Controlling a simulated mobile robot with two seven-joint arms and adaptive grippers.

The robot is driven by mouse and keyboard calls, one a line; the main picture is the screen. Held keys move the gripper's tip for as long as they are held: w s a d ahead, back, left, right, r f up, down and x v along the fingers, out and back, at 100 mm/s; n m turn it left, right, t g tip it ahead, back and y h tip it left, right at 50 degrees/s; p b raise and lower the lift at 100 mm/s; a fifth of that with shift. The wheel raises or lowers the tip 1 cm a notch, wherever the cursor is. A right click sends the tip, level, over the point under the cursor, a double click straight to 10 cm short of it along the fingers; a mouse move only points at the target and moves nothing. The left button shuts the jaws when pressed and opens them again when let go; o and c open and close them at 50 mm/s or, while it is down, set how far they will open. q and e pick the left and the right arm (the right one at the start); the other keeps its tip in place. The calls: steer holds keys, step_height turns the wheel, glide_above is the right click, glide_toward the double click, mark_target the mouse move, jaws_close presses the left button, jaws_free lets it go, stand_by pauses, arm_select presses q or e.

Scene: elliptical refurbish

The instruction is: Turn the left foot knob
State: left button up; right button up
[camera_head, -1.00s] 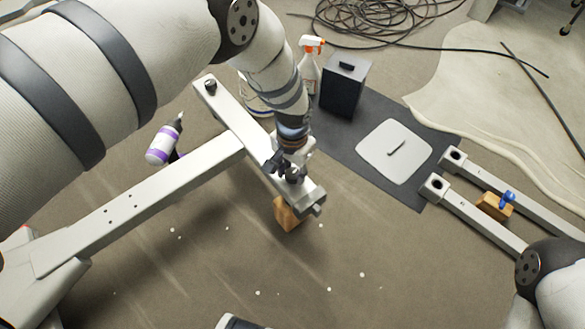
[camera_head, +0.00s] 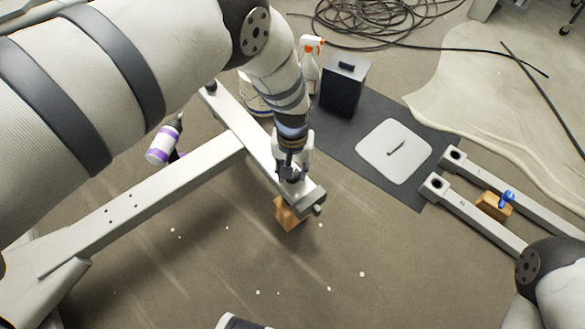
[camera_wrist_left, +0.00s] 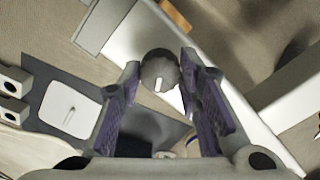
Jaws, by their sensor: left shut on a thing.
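A light grey T-shaped frame (camera_head: 165,190) stands on the floor in the head view, with a crossbar at its right end. A round dark grey foot knob with a pale mark shows in the left wrist view (camera_wrist_left: 157,66), on top of the crossbar's near end. My left gripper (camera_head: 291,178) points down at that end and is shut on this knob, one finger on each side, as the left wrist view also shows (camera_wrist_left: 158,72). In the head view the gripper hides most of the knob. Another dark knob (camera_head: 211,86) stands on the crossbar's far end. My right gripper is out of view.
A wooden block (camera_head: 288,214) is under the crossbar's near end. A white and purple bottle (camera_head: 163,146) is beside the long beam. A spray bottle (camera_head: 310,68), black box (camera_head: 344,86) and pale square plate (camera_head: 393,151) are on or near the dark mat (camera_head: 340,138).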

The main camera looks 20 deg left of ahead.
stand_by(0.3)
arm_select(q)
steer(key=o, duration=1.1)
steer(key=shift+o, duration=0.2)
step_height(320, 180, up, 12)
